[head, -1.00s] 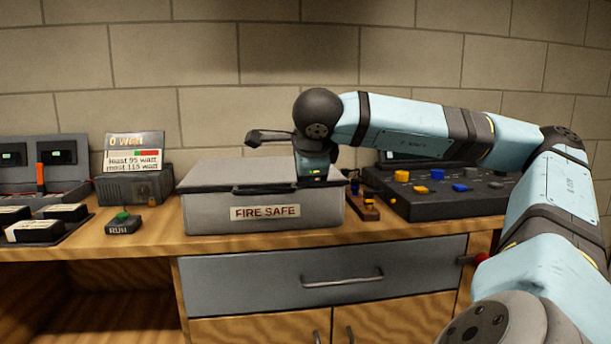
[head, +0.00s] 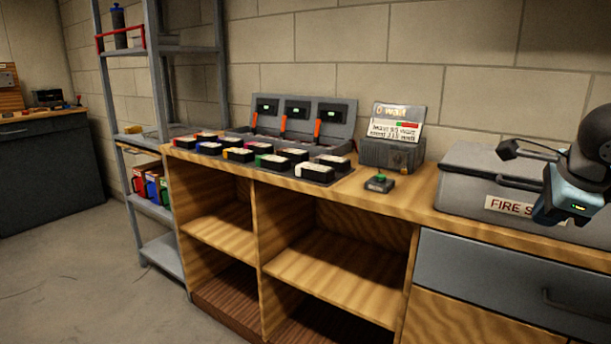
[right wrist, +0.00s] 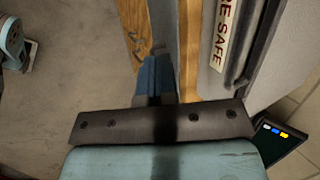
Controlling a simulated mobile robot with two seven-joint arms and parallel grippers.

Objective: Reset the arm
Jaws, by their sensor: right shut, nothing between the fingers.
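My right arm comes in at the right edge of the head view. Its blue right gripper (head: 560,205) hangs in front of the grey fire safe (head: 462,190), covering part of its label. The gripper is shut and empty. In the right wrist view its shut blue fingers (right wrist: 155,78) show beside the bench edge and the fire safe (right wrist: 243,25). The safe's lid looks closed. The arm is bent, and most of it lies outside the head view. My left gripper is in neither view.
On the wooden bench (head: 335,190) stand a charger station (head: 345,118), several labelled packs, a watt display (head: 393,152) and a green-button box (head: 379,184). A metal shelf (head: 165,200) stands left. The floor (head: 80,265) at the left is open.

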